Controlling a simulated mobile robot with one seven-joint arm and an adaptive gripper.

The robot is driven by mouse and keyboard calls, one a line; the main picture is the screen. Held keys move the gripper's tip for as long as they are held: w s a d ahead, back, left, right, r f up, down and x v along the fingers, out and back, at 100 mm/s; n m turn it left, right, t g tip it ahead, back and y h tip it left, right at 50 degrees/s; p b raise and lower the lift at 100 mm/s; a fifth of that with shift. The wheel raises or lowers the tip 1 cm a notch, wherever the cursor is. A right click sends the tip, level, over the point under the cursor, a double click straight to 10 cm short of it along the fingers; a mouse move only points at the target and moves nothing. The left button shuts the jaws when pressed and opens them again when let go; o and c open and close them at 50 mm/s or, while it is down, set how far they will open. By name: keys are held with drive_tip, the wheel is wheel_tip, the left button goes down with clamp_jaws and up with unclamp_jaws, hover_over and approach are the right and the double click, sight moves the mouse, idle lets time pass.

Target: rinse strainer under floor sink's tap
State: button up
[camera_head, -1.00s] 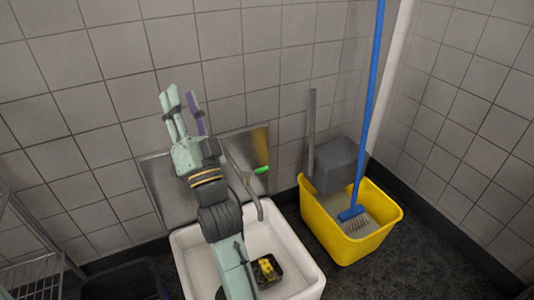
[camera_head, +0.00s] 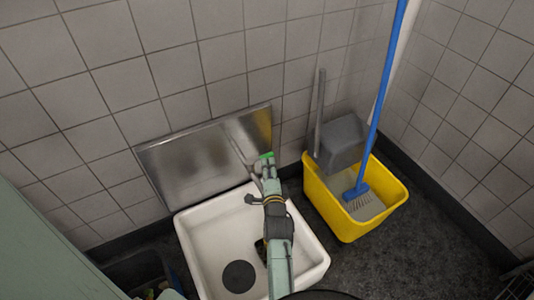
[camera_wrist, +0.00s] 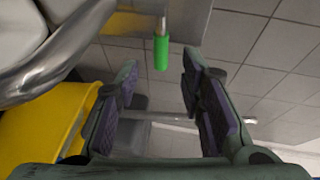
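My gripper (camera_head: 269,167) is at the tap's green handle (camera_head: 266,155), near the wall above the white floor sink (camera_head: 203,237). In the wrist view my gripper (camera_wrist: 158,82) is open, and the green handle (camera_wrist: 161,53) stands ahead between the two fingers, with gaps on both sides. The curved metal tap (camera_wrist: 72,48) fills the upper left there. A small dark item (camera_head: 261,250) in the sink, perhaps the strainer, is mostly hidden behind my arm. A dark round patch (camera_head: 239,276) shows on the sink floor.
A metal splash plate (camera_head: 190,165) is on the wall behind the sink. A dark bin (camera_head: 135,272) stands at the lower left.

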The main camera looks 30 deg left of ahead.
sight(267, 156)
drive_tip(key=x, duration=0.7)
drive_tip(key=shift+w+a, duration=0.15)
drive_tip(key=shift+w, duration=0.05)
drive_tip(key=shift+c, duration=0.2)
clamp_jaws()
drive_tip(key=shift+f, duration=0.1)
idle(0.3)
